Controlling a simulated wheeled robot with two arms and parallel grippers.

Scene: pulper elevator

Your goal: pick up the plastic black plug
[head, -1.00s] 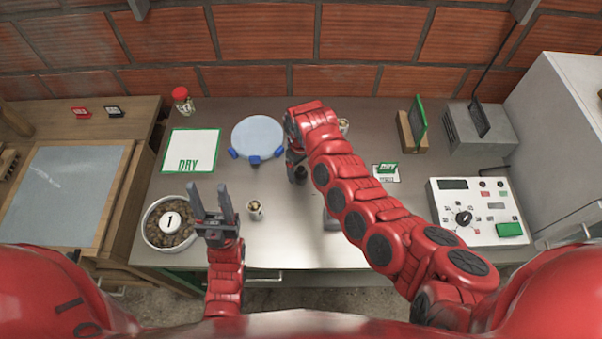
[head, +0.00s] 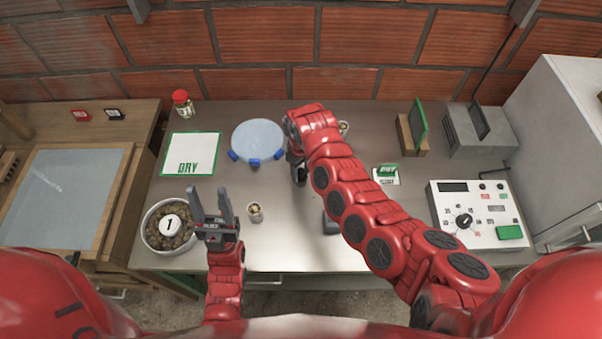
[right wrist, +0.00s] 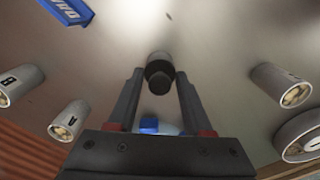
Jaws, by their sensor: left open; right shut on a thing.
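The black plug (right wrist: 160,73) is a small dark cylinder with a lighter grey band, seen between the fingertips in the right wrist view. My right gripper (right wrist: 159,88) is shut on it, pointing down. In the head view my right gripper (head: 298,168) is just to the right of the round blue-footed stand, and my own arm partly hides it and the plug. Whether the plug touches the table is not clear.
The round stand (head: 258,140) and DRY mat (head: 190,153) lie behind. A control box (head: 478,212) stands at right. A dark object (head: 331,223) lies beside my right arm.

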